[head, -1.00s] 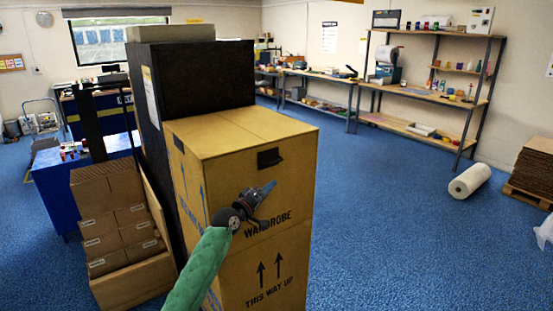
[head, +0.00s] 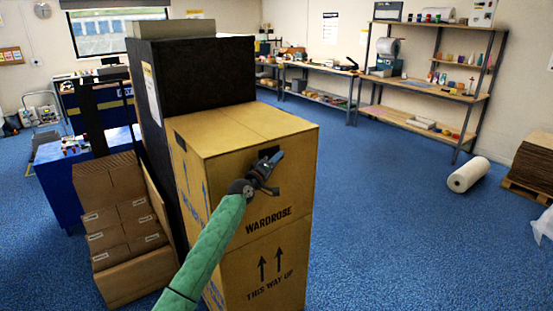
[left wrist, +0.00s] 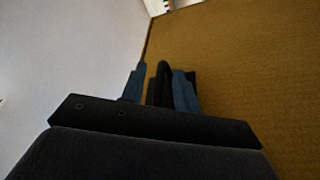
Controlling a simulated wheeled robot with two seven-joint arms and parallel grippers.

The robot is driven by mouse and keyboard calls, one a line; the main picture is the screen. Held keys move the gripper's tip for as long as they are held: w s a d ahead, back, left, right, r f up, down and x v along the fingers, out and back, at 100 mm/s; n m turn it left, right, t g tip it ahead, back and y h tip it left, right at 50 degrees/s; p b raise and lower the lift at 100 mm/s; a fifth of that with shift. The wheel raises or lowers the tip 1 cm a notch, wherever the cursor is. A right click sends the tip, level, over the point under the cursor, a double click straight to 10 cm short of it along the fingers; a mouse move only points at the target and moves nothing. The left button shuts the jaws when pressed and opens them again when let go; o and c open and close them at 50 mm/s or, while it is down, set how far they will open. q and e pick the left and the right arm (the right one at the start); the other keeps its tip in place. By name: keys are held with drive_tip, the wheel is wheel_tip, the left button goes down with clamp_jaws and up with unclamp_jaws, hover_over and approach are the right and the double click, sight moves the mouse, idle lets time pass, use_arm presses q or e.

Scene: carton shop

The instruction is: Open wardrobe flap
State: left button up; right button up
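The wardrobe carton (head: 222,138) stands upright in the middle of the head view, a tall brown box marked WARDROBE. Its top and front panel look closed. A dark handle (head: 263,151) sits high on the front panel and is partly hidden by my left gripper (head: 272,160). In the left wrist view, the left gripper's blue fingers (left wrist: 159,86) are apart, with a black handle part (left wrist: 163,80) between them. The right finger is close to it and a gap shows at the left finger; I cannot tell whether either touches. My right gripper is not in view.
A tall black box (head: 195,78) stands against the carton's back left. A bin of small cartons (head: 130,285) stands at the left. A white roll (head: 468,175) and a pallet stack (head: 533,165) are at the right. The blue floor (head: 390,230) right of the carton is clear.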

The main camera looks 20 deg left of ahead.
use_arm(q)
drive_tip(key=shift+w, duration=0.1)
clamp_jaws()
